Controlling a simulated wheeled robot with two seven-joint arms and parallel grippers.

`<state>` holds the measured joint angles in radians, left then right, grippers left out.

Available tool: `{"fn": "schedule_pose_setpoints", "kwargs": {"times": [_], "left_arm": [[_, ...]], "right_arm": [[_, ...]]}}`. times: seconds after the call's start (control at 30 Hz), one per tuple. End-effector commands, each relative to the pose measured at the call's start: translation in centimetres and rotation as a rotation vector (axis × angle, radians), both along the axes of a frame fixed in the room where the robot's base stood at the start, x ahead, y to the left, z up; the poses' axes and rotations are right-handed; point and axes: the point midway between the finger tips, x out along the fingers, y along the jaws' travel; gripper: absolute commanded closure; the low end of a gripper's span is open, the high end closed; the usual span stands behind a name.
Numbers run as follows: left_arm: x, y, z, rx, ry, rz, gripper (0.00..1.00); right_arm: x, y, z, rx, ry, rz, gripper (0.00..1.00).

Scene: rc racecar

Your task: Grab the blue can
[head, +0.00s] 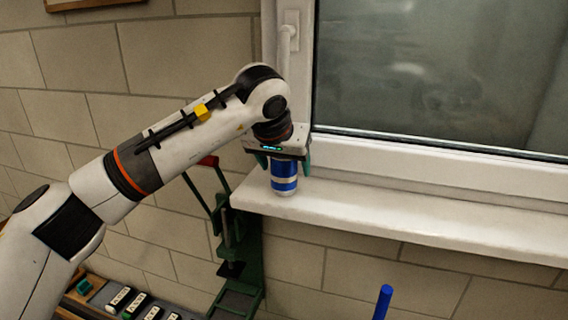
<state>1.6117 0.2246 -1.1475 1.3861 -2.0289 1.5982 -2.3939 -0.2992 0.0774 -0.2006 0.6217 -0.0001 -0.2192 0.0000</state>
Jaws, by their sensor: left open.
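The blue can (284,184), blue with a pale silver band, stands upright on the left end of the white window sill. My left gripper (284,168) is right above the can and points down. Its green fingers are open, one on each side of the can's upper part. The can's top is hidden by the gripper. I cannot tell whether the fingers touch the can. My right gripper is not in view.
The white sill (400,217) is clear to the right of the can. The window frame (420,165) rises behind it. A green metal stand (248,245) with a red part is below left. A blue rod (383,302) sticks up at the bottom.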

Motion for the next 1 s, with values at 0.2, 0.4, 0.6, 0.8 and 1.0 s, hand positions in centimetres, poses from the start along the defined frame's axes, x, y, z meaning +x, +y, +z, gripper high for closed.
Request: {"fn": "schedule_pose_setpoints", "kwargs": {"times": [0.2, 0.4, 0.6, 0.8, 1.0], "left_arm": [[0.0, 0.0, 0.0, 0.000, 0.000, 0.000, 0.51], [0.0, 0.0, 0.0, 0.000, 0.000, 0.000, 0.75], [0.0, 0.0, 0.1, 0.000, 0.000, 0.000, 0.75], [0.0, 0.0, 0.9, 0.000, -0.003, 0.002, 0.75], [-2.7, 1.0, 1.0, 0.001, -0.005, -0.002, 0.75]], "right_arm": [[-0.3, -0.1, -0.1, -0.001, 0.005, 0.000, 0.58], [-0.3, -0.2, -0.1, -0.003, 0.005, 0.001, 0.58], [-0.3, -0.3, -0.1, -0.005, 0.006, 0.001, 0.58], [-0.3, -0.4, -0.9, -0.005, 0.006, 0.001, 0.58], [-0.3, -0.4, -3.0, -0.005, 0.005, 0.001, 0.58]]}}
